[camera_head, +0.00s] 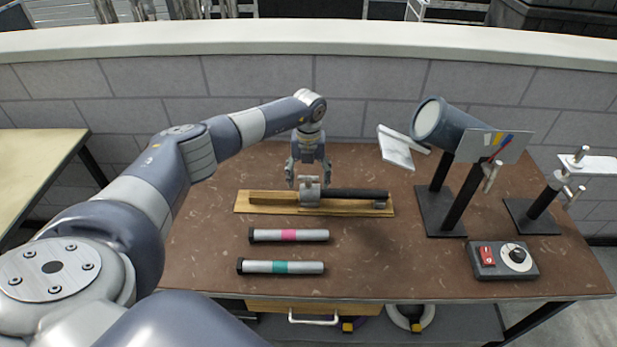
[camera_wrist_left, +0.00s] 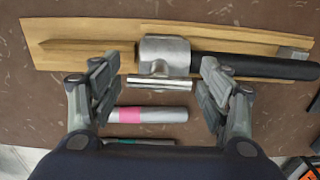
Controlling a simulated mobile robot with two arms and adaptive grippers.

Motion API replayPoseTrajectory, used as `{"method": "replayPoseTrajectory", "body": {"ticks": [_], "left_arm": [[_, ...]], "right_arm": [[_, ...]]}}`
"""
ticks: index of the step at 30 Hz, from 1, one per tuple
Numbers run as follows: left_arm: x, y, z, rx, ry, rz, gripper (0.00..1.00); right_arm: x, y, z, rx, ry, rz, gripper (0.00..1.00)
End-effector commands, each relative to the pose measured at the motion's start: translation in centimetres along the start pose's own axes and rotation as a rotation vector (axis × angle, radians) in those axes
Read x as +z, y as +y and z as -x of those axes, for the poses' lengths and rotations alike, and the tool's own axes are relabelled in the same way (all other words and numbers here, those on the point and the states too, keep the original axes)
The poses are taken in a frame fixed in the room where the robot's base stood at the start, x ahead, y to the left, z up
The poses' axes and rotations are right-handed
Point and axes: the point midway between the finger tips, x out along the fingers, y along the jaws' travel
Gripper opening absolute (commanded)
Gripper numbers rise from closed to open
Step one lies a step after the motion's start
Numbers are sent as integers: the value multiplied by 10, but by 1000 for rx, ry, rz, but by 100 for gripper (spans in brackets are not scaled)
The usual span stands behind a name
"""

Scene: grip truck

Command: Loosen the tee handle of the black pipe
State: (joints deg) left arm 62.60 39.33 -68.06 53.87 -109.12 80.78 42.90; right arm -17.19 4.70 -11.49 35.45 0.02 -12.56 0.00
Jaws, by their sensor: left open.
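The black pipe (camera_head: 352,194) lies on a wooden board (camera_head: 242,206) on the brown table. A grey metal clamp (camera_head: 311,191) sits around the pipe's left end, and its short silver tee handle (camera_wrist_left: 160,84) shows on the near side in the left wrist view. The pipe (camera_wrist_left: 252,66) runs right from the clamp there. My left gripper (camera_head: 308,180) points down just above the clamp. In the wrist view its fingers (camera_wrist_left: 160,92) are spread wide on either side of the handle, touching nothing that I can see. My right gripper is not in view.
A pink-banded tube (camera_head: 262,236) and a teal-banded tube (camera_head: 255,267) lie in front of the board. A cylinder on a stand (camera_head: 448,126), a second stand (camera_head: 538,207) and a control box (camera_head: 502,261) occupy the right side. The table's left part is clear.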

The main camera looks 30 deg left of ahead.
Motion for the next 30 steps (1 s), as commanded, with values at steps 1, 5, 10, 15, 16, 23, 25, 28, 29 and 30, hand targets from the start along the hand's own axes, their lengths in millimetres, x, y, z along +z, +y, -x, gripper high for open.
{"method": "replayPoseTrajectory", "body": {"ticks": [1, 5, 10, 15, 16, 23, 25, 28, 29, 30], "left_arm": [[1, 0, 4, -1, -2, 1, 70], [1, 0, 22, -3, -4, 0, 70], [2, 0, 58, -3, -5, 0, 70], [1, 0, 92, -3, -4, 0, 70], [1, 0, 97, -2, -3, 0, 70], [0, 0, 118, -1, -1, 0, 70], [0, 0, 119, -1, -1, 1, 70], [0, 0, 120, 0, -1, 1, 70], [0, 0, 120, 0, -1, 1, 70], [0, 0, 120, -1, -1, 1, 70]], "right_arm": [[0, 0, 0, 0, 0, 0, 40], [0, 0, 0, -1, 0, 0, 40], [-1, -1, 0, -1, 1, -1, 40], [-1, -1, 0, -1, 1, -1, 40], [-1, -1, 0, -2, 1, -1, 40], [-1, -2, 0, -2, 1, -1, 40], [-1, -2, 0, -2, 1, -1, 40], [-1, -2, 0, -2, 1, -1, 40], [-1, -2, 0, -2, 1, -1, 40], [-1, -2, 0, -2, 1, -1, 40]]}}
